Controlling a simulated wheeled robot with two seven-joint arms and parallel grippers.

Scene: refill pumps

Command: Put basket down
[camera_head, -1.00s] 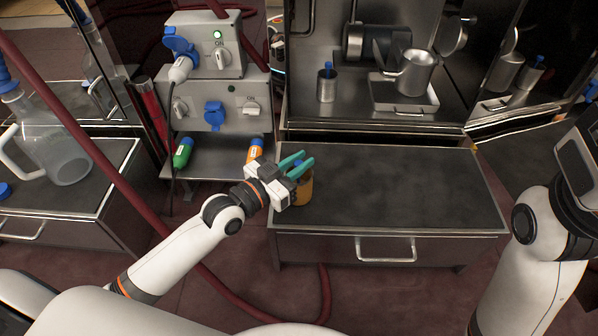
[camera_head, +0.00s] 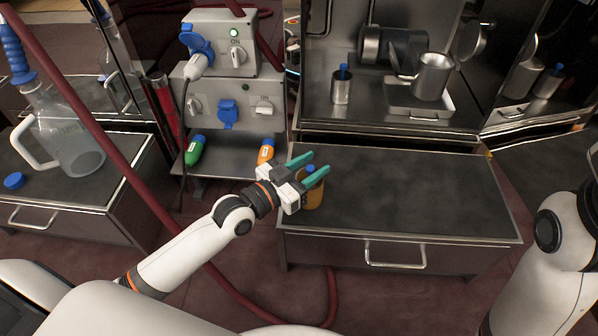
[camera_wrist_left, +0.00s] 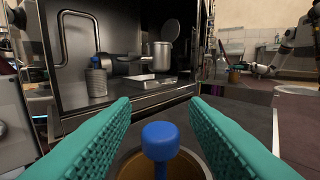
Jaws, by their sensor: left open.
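An amber, round, basket-like container (camera_head: 313,197) with a blue knob (camera_head: 310,169) is at the left front end of the dark cabinet top (camera_head: 400,195). My left gripper (camera_head: 312,168) has its teal fingers apart, one on each side of the knob. In the left wrist view the blue knob (camera_wrist_left: 160,140) stands upright between the fingers, with a gap on both sides. The container's rim (camera_wrist_left: 190,165) shows below it; its base is hidden there. My right arm (camera_head: 560,230) is at the right edge, and its gripper is not clearly visible.
A metal cup with a blue top (camera_head: 342,85) and a pot (camera_head: 433,76) on a tray (camera_head: 418,106) stand in the steel recess behind. Green (camera_head: 194,150) and orange (camera_head: 265,150) bottles lie on the shelf at left. Most of the cabinet top is clear.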

